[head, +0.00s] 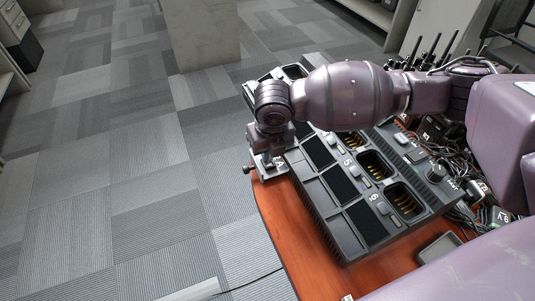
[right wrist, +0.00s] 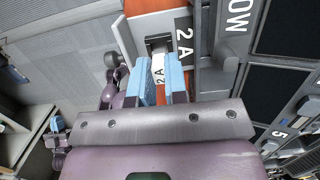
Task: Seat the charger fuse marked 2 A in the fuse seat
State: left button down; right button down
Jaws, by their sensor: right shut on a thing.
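My right gripper (right wrist: 159,62) is shut on the charger fuse (right wrist: 158,72), whose white face reads 2 A between the two blue finger pads. The fuse seat (right wrist: 126,38) is a pale grey fixture at the end of the charger, with a dark slot and a black label (right wrist: 184,38) reading 2 A beside it. The fuse's far end is at the slot; I cannot tell how deep it sits. In the head view my right gripper (head: 269,158) points down over the seat (head: 271,173), hiding the fuse and most of the slot. My left gripper is out of view.
The dark charger (head: 322,205) with numbered bays stands on a wooden table (head: 277,217). Several radios with antennas (head: 428,50) and tangled cables are at the back right. A small grey tray (head: 438,248) lies in front. Carpet floor is open at left.

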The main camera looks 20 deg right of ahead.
notch_tip(320, 180, down, 2)
jog(key=shift+f, duration=0.15)
jog(key=c, duration=1.1)
grip_release()
jog(key=shift+c, duration=0.2)
